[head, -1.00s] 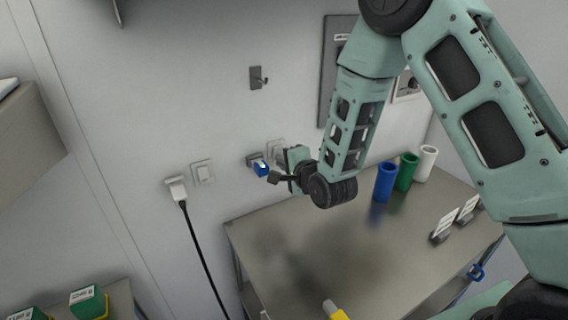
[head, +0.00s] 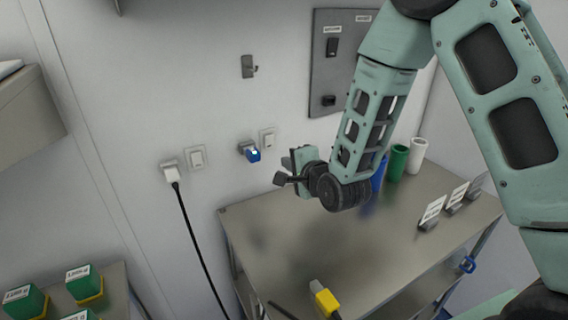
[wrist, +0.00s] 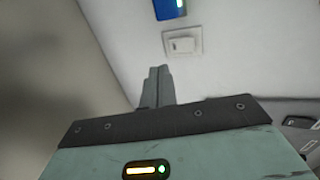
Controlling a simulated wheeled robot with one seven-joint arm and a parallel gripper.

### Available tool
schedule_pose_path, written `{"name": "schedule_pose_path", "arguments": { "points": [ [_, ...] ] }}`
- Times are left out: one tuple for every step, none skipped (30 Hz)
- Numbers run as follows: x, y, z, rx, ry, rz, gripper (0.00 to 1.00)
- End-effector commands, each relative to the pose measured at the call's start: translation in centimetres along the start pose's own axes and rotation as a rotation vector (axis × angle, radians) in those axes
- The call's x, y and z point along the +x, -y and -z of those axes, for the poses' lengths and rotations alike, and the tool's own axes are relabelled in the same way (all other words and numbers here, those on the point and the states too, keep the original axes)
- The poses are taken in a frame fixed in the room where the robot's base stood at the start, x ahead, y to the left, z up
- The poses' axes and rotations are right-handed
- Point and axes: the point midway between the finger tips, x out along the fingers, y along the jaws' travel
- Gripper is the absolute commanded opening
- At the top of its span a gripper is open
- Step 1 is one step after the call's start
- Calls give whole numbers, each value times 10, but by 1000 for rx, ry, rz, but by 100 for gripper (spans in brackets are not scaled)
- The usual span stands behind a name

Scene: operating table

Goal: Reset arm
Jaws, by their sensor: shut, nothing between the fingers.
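My gripper (head: 284,170) is shut and empty in the head view. It is in the air in front of the wall, above the back left part of the steel table (head: 270,225). It is to the right of and a little below a blue plug (head: 251,153) in a wall socket, apart from it. In the wrist view the shut fingers (wrist: 157,86) point at the wall, below a white switch (wrist: 182,43). The blue plug also shows at the top of the wrist view (wrist: 170,9).
A white plug (head: 172,174) with a black cable hangs on the left. Blue, green (head: 397,162) and white (head: 417,155) cylinders stand on the table behind my arm. A yellow connector (head: 326,300) is at the front. Green boxes (head: 84,283) stand lower left.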

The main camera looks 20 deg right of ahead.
Motion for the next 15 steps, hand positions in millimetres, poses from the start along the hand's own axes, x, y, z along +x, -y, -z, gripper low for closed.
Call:
{"name": "schedule_pose_path", "arguments": {
  "points": [
    [-7,-3,0,0,-1,0,0],
    [-12,-4,0,0,-1,-1,0],
    [-18,-4,0,-1,-1,-1,0],
    [-23,-5,0,-1,-1,-1,0],
    [-28,-6,0,-1,-1,0,0],
    [-35,-7,0,-1,-1,0,0],
    [-40,-6,0,-1,-1,-1,0],
    [-43,-3,0,0,0,-5,0],
    [-47,-2,0,0,0,-5,0],
    [-50,-3,0,-1,0,-5,0],
    [-52,-4,0,-1,0,-5,0],
    [-55,-4,0,-1,0,-5,0],
    [-56,-4,0,-1,0,-3,0],
    [-58,-5,0,-1,0,-3,0],
    [-59,-5,0,-1,0,-2,0]
  ]
}}
